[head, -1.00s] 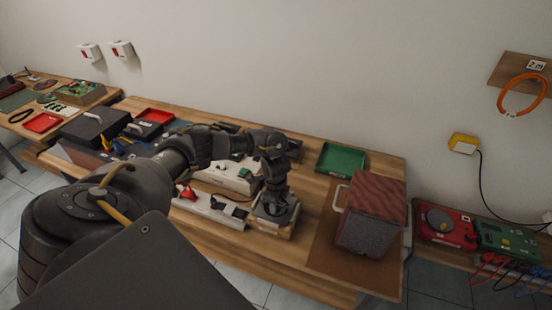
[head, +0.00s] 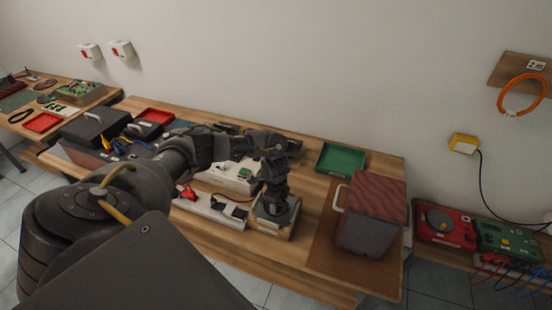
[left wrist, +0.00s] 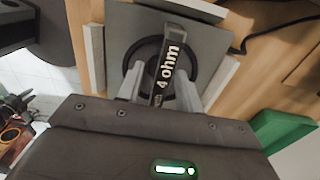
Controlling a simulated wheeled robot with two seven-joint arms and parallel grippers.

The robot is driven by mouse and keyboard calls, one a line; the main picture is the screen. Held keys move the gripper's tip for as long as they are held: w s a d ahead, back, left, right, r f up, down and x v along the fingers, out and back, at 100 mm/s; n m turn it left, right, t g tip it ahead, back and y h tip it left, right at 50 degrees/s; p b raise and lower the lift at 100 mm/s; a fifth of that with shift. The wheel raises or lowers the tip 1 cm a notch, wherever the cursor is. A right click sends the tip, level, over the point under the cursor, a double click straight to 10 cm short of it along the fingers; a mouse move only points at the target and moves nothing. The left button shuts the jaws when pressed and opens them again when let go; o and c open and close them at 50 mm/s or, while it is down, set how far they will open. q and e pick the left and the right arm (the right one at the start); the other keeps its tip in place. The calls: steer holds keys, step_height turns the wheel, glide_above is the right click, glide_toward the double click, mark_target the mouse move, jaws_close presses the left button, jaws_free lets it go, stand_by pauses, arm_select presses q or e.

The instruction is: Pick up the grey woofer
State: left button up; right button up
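The grey woofer (left wrist: 214,45) shows in the left wrist view as a square grey plate with a dark round ring and a raised bar marked "4 ohm". My left gripper (left wrist: 160,75) points down at the woofer, with one finger on each side of the marked bar. A gap shows between the left-hand finger and the bar, so the gripper looks open. My right gripper is in neither view.
Pale strips (left wrist: 220,85) border the woofer. A green tray (head: 341,159) lies behind it to the right. A red-topped speaker box (head: 371,210) with a handle stands on a brown board to the right. White blocks with small parts (head: 212,206) lie close on the left.

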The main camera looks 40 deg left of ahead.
arm_select(q)
jaws_close()
